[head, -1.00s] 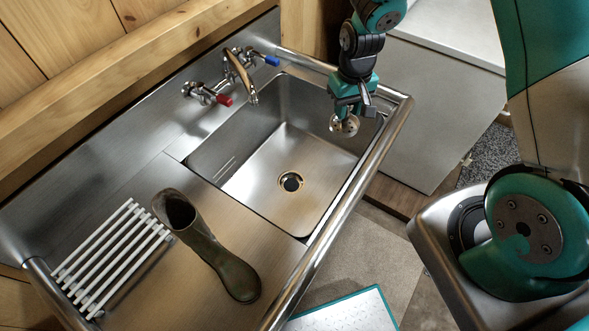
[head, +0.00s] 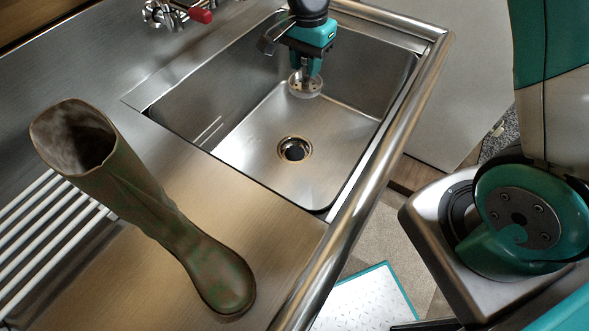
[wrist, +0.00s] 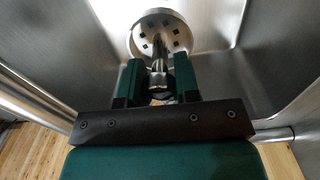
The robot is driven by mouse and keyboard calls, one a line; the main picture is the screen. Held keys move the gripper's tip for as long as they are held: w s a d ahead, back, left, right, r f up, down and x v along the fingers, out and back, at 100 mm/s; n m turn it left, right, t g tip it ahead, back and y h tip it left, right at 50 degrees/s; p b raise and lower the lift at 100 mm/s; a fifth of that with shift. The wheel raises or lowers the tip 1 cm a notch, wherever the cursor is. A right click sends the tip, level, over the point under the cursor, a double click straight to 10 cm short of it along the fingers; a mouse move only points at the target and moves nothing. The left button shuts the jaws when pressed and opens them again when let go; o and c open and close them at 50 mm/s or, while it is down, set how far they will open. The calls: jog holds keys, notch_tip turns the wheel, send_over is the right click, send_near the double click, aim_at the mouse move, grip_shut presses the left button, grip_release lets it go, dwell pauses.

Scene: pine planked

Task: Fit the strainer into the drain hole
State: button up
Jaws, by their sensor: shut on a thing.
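The strainer (head: 305,86) is a round metal disc with small holes and a stem. My gripper (head: 304,69) is shut on its stem and holds it inside the sink basin, above the floor. In the wrist view the strainer (wrist: 160,36) shows just past the two green fingers of my gripper (wrist: 160,82), with the stem between them. The drain hole (head: 295,149) is a dark round opening with a brassy ring in the basin floor. In the head view it lies below the strainer, clearly apart from it. The drain hole is not visible in the wrist view.
The sink basin (head: 345,125) has steep metal walls around my gripper. A rubber boot (head: 165,215) stands on the drainboard at left, beside a white rack (head: 40,225). A tap with a red handle (head: 200,15) is at the back. A rail (head: 375,170) runs along the front edge.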

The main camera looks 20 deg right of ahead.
aim_at(295, 84)
jog(key=f+m+b, duration=0.1)
jog(key=a+f+m+b, duration=0.1)
jog(key=b, duration=0.1)
jog(key=a+f+m+b, duration=0.1)
jog(key=shift+a+f+b, duration=0.2)
jog(key=shift+f+b, duration=0.1)
jog(key=shift+f, duration=0.05)
notch_tip(295, 84, down, 20)
jog(key=shift+r+b, duration=0.2)
jog(key=shift+b, duration=0.85)
jog(key=shift+f, duration=0.15)
jog(key=o, duration=0.9)
